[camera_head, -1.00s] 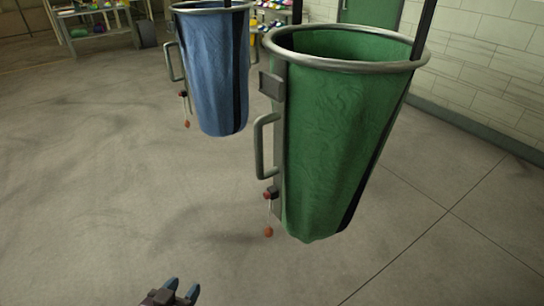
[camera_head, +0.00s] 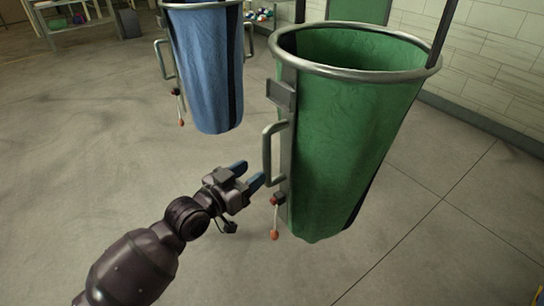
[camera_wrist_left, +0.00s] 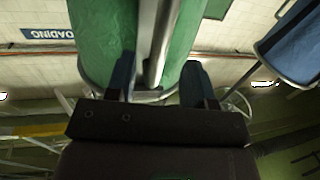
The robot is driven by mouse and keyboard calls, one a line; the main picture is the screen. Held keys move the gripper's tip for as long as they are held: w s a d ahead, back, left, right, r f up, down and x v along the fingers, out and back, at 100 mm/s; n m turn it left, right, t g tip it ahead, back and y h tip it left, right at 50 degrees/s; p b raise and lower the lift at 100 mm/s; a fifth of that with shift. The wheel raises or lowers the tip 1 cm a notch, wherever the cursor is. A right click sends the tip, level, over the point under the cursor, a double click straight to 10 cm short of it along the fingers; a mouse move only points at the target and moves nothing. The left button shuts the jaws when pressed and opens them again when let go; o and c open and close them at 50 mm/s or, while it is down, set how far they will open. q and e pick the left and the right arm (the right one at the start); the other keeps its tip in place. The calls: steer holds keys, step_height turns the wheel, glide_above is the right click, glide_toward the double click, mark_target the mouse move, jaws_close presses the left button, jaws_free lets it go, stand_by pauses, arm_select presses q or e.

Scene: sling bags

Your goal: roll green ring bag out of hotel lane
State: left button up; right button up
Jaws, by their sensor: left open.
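The green ring bag (camera_head: 350,150) hangs at the right of the head view, a tall green cloth bag with a grey metal ring at its top. A grey upright handle (camera_head: 268,155) stands out from its left side. Below the handle, a red-tipped pull (camera_head: 274,234) hangs on a cord. My left gripper (camera_head: 249,174) is open and empty just left of the handle's lower part. In the left wrist view the green bag (camera_wrist_left: 100,40) is close ahead, and the handle (camera_wrist_left: 160,50) lines up between the open fingers (camera_wrist_left: 157,80). My right gripper is not in view.
A blue ring bag (camera_head: 205,70) hangs behind and left of the green one; it also shows in the left wrist view (camera_wrist_left: 292,45). A shelf rack (camera_head: 75,25) stands at the far left. A pale block wall (camera_head: 490,60) is at right. The left floor is open.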

mark_target(264, 163)
arm_select(q)
steer(key=x, duration=0.8)
jaws_close()
